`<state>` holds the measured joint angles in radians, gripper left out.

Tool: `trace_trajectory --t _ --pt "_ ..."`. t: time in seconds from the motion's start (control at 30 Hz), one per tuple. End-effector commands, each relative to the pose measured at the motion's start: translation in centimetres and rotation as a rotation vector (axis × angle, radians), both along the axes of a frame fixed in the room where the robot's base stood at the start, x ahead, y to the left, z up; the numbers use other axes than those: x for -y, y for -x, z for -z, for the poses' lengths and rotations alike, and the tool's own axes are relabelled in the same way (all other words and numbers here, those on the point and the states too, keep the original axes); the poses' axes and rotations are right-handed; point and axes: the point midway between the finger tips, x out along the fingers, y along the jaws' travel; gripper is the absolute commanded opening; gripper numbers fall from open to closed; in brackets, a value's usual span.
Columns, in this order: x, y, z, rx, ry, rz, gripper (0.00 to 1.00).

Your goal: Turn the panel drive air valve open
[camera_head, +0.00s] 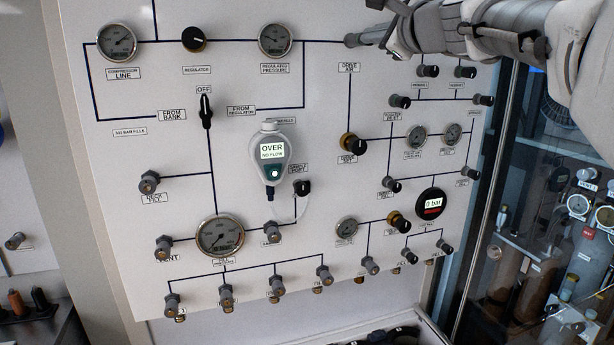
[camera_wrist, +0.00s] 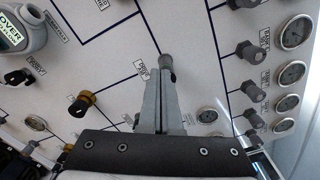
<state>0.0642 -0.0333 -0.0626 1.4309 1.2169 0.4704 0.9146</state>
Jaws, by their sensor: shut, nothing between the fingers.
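The drive air valve is a small grey knob (camera_head: 352,40) at the upper middle of the white panel, above the "DRIVE AIR" label (camera_head: 349,68). In the wrist view the knob (camera_wrist: 166,61) shows just beyond my fingertips, with its label (camera_wrist: 141,69) to the left. My gripper (camera_head: 375,37) comes in from the upper right with its fingers shut and nothing between them. In the wrist view the fingers (camera_wrist: 163,78) lie together, tips at the knob. I cannot tell whether they touch it. The fingers partly hide the knob's near side.
A brass-based black knob (camera_head: 353,144) sits below on the drive line. Gauges (camera_head: 277,39) and a regulator knob (camera_head: 194,39) are to the left. Several grey knobs (camera_head: 428,71) stand out at the right. A hanging "OVER" meter (camera_head: 271,152) is at the panel's middle.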

Motion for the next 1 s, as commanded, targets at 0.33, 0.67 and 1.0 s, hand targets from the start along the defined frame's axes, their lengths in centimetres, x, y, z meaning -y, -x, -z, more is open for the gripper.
trace_trajectory --t 0.33,0.67,1.0 --pt "0.5 1.8 0.0 0.0 0.001 -0.001 0.0" --pt "1.2 1.8 -0.9 -0.031 -0.092 0.0 0.0" --pt "3.2 1.8 -2.8 -0.147 -0.451 0.001 0.0"
